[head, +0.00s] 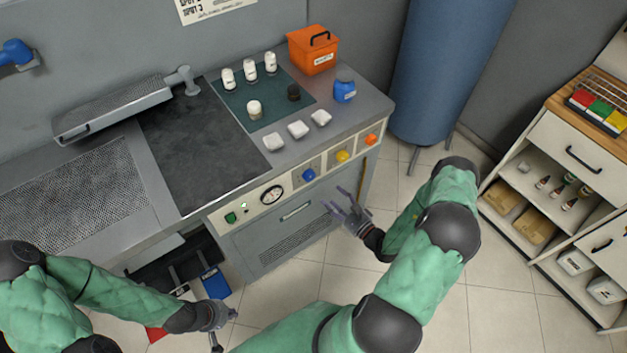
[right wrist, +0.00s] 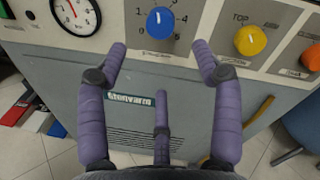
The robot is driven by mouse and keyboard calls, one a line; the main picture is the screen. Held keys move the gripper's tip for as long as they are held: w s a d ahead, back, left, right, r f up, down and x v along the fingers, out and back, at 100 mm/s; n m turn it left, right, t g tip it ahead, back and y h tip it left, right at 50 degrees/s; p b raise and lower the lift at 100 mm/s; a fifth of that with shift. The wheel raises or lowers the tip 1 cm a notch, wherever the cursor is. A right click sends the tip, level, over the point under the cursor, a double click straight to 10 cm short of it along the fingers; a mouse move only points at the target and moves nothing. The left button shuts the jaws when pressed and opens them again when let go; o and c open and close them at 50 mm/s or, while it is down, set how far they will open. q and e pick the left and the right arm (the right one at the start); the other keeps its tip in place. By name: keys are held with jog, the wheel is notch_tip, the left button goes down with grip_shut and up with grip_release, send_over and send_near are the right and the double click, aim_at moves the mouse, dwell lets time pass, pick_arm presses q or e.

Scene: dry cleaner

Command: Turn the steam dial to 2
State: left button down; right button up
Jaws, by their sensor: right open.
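A round blue dial (right wrist: 160,21) with numbers around it sits on a grey plate on the machine's front panel. It also shows in the head view (head: 308,174). A small white mark shows near its top; I cannot tell exactly which number it points to, and its lower label is too small to read. My right gripper (head: 345,200) is open and empty in front of the panel, below the dial. In the right wrist view its purple fingers (right wrist: 160,52) stand apart on either side of the dial, not touching it. My left gripper (head: 226,328) is low at the left, fingers apart, empty.
A gauge (head: 271,195) and a green switch (head: 231,217) are left of the dial. A yellow knob (head: 342,156) and an orange knob (head: 371,139) are to its right. Bottles and an orange box (head: 313,55) stand on top. Shelves (head: 540,190) stand far right.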

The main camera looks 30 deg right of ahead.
aim_at(311, 178)
jog(key=w, duration=0.3)
jog(key=w+a+b, duration=0.1)
jog(key=w, duration=0.3)
jog(key=w+a, duration=0.1)
jog(key=w, duration=0.2)
jog(key=shift+w+b, duration=0.3)
jog(key=shift+w, duration=0.05)
jog(key=shift+c, duration=0.2)
jog(key=c, duration=1.1)
jog(key=shift+n, duration=0.3)
